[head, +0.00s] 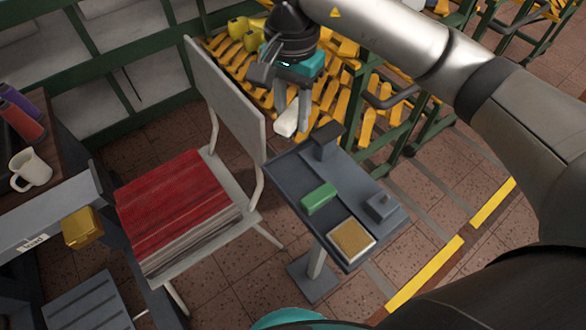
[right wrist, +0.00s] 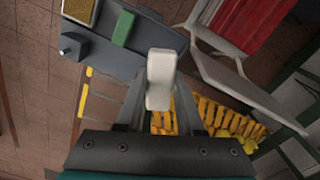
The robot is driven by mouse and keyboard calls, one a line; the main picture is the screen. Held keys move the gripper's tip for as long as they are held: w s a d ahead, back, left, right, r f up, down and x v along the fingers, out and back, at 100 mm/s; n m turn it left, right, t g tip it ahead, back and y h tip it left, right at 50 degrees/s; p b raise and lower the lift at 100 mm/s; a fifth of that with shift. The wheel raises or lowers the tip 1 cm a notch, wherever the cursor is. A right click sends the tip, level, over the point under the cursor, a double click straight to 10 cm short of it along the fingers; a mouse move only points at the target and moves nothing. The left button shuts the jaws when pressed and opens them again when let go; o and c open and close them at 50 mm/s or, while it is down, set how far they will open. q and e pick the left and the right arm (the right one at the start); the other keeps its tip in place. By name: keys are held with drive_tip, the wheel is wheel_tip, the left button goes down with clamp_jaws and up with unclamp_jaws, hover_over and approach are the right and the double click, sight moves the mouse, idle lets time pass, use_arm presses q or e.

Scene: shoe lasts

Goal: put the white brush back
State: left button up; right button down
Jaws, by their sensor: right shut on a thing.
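The white brush (head: 286,123) is a pale block held in my right gripper (head: 292,116). In the right wrist view the white brush (right wrist: 160,78) stands out between the two fingers of the right gripper (right wrist: 159,92), which is shut on it. It hangs in the air near the far left end of a small grey stand (head: 283,172), apart from its top. On the stand are a green block (head: 319,198), a tan-topped pad (head: 352,238), a grey piece with a knob (head: 380,207) and a dark upright block (head: 325,140). My left gripper is not in view.
A chair (head: 228,95) with a red-topped stack (head: 175,210) stands close to the left of the stand. A rack of yellow shoe lasts (head: 350,105) is behind. A bench with a white mug (head: 30,170) is at the left. Open floor lies right of the stand.

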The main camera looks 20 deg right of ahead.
drive_tip(key=b, duration=0.1)
hover_over(293, 176)
wheel_tip(293, 176, down, 10)
drive_tip(key=shift+f, duration=0.2)
drive_tip(key=shift+f+b, duration=0.35)
drive_tip(key=shift+f, duration=0.5)
wheel_tip(293, 176, down, 3)
drive_tip(key=shift+r, duration=0.2)
drive_tip(key=shift+f+b, duration=0.3)
drive_tip(key=shift+f, duration=0.1)
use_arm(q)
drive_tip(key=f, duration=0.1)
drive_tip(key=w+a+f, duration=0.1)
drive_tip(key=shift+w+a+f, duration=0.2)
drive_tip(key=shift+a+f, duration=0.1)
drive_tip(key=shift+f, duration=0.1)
use_arm(e)
drive_tip(key=shift+f, duration=0.15)
drive_tip(key=c, duration=0.5)
unclamp_jaws()
drive_tip(key=shift+c, duration=0.2)
